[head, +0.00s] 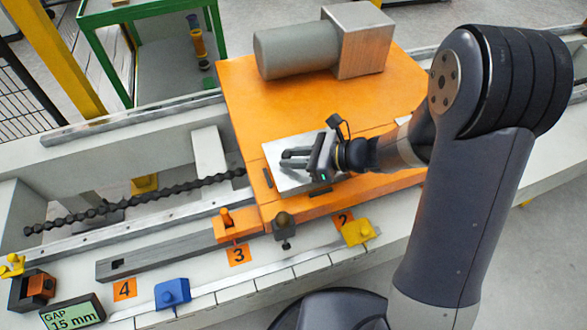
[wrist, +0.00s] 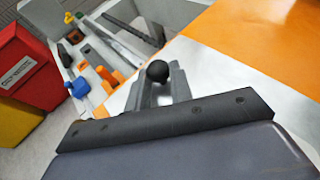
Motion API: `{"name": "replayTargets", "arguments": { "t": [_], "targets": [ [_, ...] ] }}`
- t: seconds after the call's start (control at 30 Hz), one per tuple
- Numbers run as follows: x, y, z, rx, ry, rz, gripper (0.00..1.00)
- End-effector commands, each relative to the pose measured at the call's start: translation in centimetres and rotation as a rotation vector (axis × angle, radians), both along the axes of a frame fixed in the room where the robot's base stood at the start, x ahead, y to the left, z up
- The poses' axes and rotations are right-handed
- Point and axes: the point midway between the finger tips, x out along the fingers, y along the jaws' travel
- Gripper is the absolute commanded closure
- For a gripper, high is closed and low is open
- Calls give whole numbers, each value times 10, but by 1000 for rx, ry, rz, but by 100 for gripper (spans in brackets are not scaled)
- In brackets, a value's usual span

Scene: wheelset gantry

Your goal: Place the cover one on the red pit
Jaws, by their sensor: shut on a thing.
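A flat silver plate (head: 276,175), which looks like the cover, is at the front part of the orange block; I cannot tell whether it rests there or is held just above. My gripper (head: 290,158) points left over it, fingers close together. In the wrist view the fingers (wrist: 160,88) are shut around a round black knob (wrist: 157,72), with the pale plate (wrist: 117,98) below. Whether the knob is fixed to the plate is hidden. No pit that is clearly red shows in either view.
The orange block (head: 245,110) carries a grey cylinder and box (head: 361,45) at its back. Knobbed pieces, dark (head: 284,228), yellow (head: 357,232) and blue (head: 172,293), stand along the front ledge. Red (wrist: 28,70) and yellow (wrist: 15,122) bins stand at left in the wrist view.

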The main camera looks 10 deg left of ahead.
Motion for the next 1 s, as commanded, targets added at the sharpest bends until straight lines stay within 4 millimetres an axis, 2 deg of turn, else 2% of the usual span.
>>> {"name": "replayTargets", "arguments": {
  "t": [0.3,0.67,0.7,0.93,1.0],
  "targets": [
    [0,0,-38,0,1,1,100],
    [0,0,-42,1,-2,0,100],
    [0,0,-42,1,-1,-1,78],
    [0,0,-41,0,-1,-1,59],
    [0,0,-41,0,-1,-1,57]
  ]
}}
